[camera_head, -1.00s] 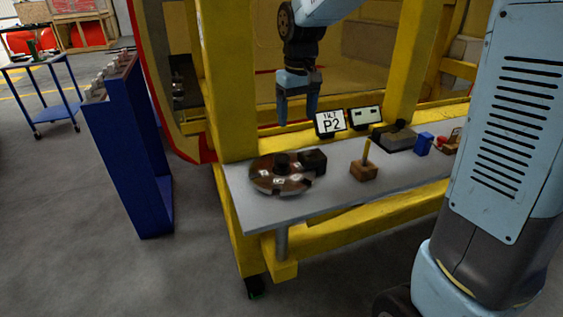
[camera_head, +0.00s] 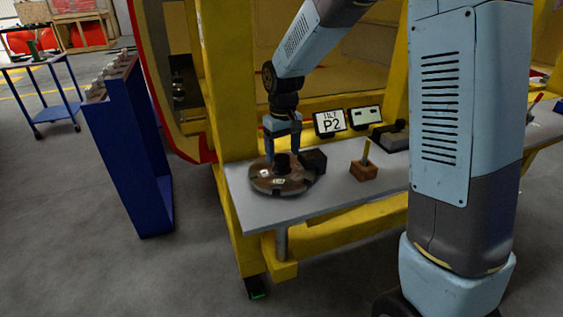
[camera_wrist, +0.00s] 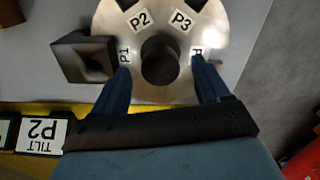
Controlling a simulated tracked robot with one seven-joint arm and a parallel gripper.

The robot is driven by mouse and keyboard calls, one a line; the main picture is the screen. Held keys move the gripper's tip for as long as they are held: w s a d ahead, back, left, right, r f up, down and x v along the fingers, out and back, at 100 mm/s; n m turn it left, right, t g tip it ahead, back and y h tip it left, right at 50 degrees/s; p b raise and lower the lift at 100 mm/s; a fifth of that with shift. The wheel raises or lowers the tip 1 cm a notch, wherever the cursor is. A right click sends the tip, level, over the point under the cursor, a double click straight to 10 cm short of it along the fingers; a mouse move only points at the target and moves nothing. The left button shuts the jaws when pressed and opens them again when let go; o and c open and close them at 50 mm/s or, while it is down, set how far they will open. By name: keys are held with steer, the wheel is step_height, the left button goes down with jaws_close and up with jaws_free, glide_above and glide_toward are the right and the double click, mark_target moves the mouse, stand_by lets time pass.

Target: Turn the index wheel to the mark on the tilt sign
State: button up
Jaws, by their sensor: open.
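The index wheel (camera_head: 268,181) is a round metal disc with a dark central knob (camera_wrist: 160,62), lying at the left end of the grey bench. In the wrist view it carries labels P1, P2, P3 and a fourth one partly hidden by a finger. A dark block (camera_head: 314,161) with a notch stands beside the wheel, nearest the P1 label; it also shows in the wrist view (camera_wrist: 82,58). The tilt sign (camera_head: 329,122) reads "TILT P2". My gripper (camera_head: 283,154) is open above the wheel, its two blue fingers apart on either side of the knob.
A second small sign (camera_head: 364,117) stands right of the tilt sign. A wooden block with a yellow peg (camera_head: 363,171) stands on the bench (camera_head: 310,200). A yellow post (camera_head: 228,90) rises behind the wheel. A blue rack (camera_head: 135,150) stands on the floor at left.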

mark_target(283, 157)
steer(key=shift+f, duration=2.1)
